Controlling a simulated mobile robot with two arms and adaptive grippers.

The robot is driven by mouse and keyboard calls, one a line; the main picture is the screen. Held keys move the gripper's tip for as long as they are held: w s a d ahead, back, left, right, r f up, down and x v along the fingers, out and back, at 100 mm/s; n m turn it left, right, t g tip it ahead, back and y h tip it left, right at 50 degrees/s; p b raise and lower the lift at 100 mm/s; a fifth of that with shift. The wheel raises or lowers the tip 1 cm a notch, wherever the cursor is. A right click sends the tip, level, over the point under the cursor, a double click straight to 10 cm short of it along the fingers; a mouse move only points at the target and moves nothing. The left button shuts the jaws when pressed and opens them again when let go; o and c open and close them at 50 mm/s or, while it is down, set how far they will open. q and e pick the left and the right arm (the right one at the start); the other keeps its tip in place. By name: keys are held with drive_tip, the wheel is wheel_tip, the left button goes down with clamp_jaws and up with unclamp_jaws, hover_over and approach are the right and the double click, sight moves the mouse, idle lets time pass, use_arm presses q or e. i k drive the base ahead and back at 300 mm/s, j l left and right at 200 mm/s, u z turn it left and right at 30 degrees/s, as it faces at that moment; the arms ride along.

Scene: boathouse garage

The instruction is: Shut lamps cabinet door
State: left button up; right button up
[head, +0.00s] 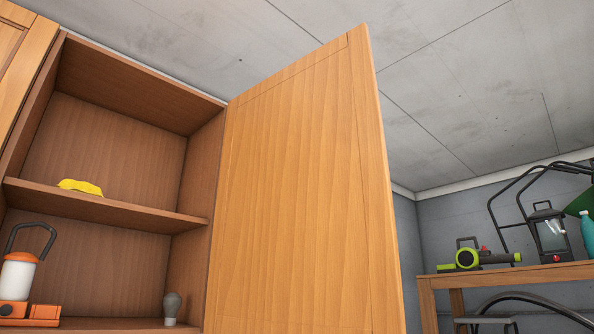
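The wooden cabinet (110,200) is on the left in the head view, with its door (300,190) swung wide open on the right-hand hinge side. The door's broad flat face and its thick outer edge show. On the bottom shelf stand an orange and white lantern (18,275) with a dark handle and a grey bulb-shaped item (171,308). A yellow item (80,187) lies on the middle shelf. Neither of my grippers is in view. The door's lower end is cut off by the frame.
An orange box (30,315) sits by the lantern. At right, a wooden table (510,275) holds a green and black tool (480,258), a black lantern (550,235) and a teal bottle (588,235). Another closed cabinet door (20,60) is at upper left.

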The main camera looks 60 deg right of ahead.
sight(304, 239)
drive_tip(key=k+l, duration=0.15)
drive_tip(key=l, duration=0.25)
drive_tip(key=k+l, duration=0.15)
drive_tip(key=l, duration=0.25)
drive_tip(key=k+l, duration=0.1)
drive_tip(key=l, duration=0.3)
drive_tip(key=k+l, duration=0.15)
drive_tip(key=l, duration=0.25)
drive_tip(key=k+l, duration=0.15)
drive_tip(key=l, duration=0.25)
drive_tip(key=k+l, duration=0.15)
drive_tip(key=l, duration=0.25)
drive_tip(key=k+l, duration=0.15)
drive_tip(key=l, duration=0.25)
drive_tip(key=k+l, duration=0.15)
drive_tip(key=l, duration=0.25)
drive_tip(key=i+l+z, duration=0.1)
drive_tip(key=l+z, duration=0.15)
drive_tip(key=z, duration=0.2)
